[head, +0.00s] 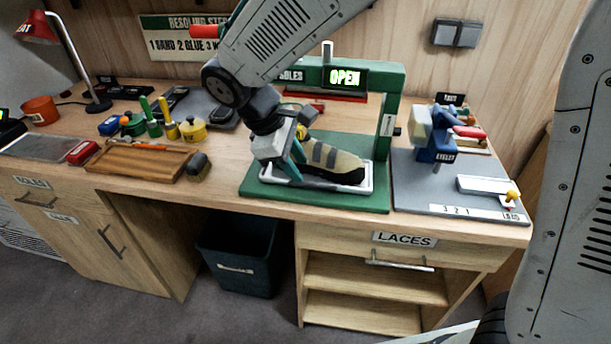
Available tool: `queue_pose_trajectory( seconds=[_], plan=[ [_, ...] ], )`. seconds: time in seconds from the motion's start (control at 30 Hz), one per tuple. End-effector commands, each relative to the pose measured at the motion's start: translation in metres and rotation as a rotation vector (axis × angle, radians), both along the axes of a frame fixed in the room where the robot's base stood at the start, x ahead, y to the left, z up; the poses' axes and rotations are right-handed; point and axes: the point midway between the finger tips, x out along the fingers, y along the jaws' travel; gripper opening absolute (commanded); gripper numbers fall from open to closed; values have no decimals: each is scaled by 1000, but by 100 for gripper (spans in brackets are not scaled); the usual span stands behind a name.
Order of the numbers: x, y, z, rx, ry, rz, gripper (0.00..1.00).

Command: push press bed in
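The green press (392,110) stands at the middle of the bench, its display reading OPEN. Its bed (330,188), a pale metal-rimmed tray, lies on the green base plate (262,190), in front of the upright frame. A beige and dark climbing shoe (338,162) rests on the bed, toe to the right. My gripper (292,168) is lowered at the left, heel end of the shoe and bed. It hides part of the heel. I cannot tell whether it touches the bed or shoe, or whether its fingers are open.
A wooden tray (128,167) with a brush (198,167) beside it lies left of the press. Yellow and green pots stand behind. A grey board with a blue clamp device (432,140) is at the right. A drawer marked LACES (405,239) is below.

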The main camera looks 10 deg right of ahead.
Motion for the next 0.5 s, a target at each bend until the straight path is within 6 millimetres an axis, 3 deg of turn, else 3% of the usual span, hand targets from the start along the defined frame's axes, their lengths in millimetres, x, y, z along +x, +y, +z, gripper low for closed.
queue_pose_trajectory(
  seconds=[0.2, 0.5],
  plan=[
    [1, -15, -31, -4, 1, -1, 33],
    [2, -20, -44, -3, -1, 1, 33]
  ],
)
